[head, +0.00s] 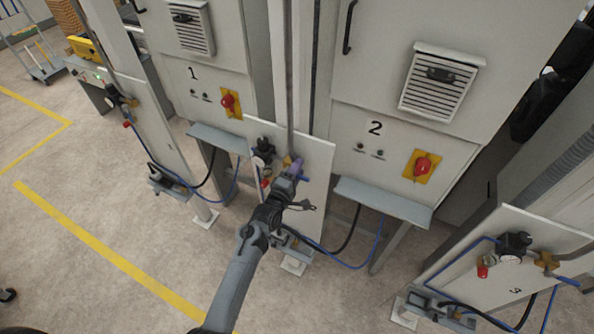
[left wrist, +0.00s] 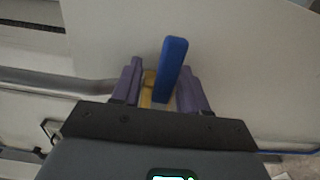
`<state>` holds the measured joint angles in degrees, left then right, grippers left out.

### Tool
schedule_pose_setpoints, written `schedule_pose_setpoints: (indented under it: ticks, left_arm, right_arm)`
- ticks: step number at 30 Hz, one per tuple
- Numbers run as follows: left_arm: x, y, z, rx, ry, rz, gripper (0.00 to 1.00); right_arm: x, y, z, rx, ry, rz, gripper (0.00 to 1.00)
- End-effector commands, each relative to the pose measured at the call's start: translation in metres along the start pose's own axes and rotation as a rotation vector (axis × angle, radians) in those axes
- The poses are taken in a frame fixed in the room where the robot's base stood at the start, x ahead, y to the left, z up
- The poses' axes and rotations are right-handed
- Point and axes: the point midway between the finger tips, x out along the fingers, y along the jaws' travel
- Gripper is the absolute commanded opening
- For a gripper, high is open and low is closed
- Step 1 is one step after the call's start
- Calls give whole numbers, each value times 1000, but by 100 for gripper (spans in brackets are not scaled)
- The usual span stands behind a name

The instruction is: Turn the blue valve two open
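The blue valve handle (left wrist: 171,68) stands up in the middle of the left wrist view, on a brass valve body (left wrist: 147,90). My left gripper (left wrist: 160,82) has its purple fingers on either side of the handle, with a gap between them. The handle is nearer the right finger; whether they touch I cannot tell. In the head view my left gripper (head: 297,170) is at the white panel left of cabinet 2, just below the brass valve body (head: 289,161). It hides most of the handle there. My right gripper is not in view.
A dark regulator with a gauge (head: 262,155) is left of the valve. A similar panel marked 3 (head: 515,290) stands at the lower right.

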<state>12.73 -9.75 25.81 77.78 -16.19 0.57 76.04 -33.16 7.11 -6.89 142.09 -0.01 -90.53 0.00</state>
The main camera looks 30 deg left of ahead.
Motion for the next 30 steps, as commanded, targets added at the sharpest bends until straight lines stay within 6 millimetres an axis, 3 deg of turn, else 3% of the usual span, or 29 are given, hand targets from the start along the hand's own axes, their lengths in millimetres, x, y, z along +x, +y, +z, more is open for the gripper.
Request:
schedule_pose_setpoints:
  ticks: [11,21,30]
  left_arm:
    - [-12,2,0,1,1,-3,44]
    - [-68,4,0,0,1,-5,44]
    - [-103,2,0,0,0,-2,44]
  right_arm:
    - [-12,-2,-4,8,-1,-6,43]
    - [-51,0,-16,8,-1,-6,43]
    - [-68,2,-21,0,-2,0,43]
